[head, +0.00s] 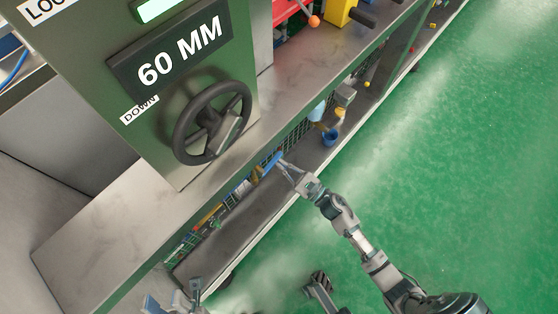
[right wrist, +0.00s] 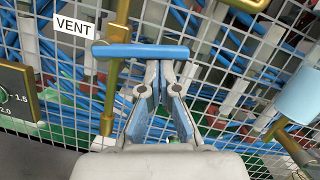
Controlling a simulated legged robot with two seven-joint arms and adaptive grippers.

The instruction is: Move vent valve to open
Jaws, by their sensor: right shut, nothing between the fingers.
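The vent valve's blue lever handle (right wrist: 140,51) lies across the picture in the right wrist view, on a brass pipe (right wrist: 112,85) beside a white VENT label (right wrist: 75,27). In the head view the blue handle (head: 271,162) shows low under the machine's ledge. My right gripper (right wrist: 160,72) is shut and empty, its fingertips right at the handle's right half; I cannot tell whether they touch. It also shows in the head view (head: 283,164). My left gripper (head: 173,300) is at the bottom edge, partly cut off, with its fingers apart.
A wire mesh (right wrist: 230,60) with blue cables behind it backs the valve. A gauge (right wrist: 15,98) is at left and a light blue cylinder (right wrist: 299,97) at right. Above are a black handwheel (head: 211,121) and a 60 MM display (head: 180,53). Green floor (head: 440,190) is open at right.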

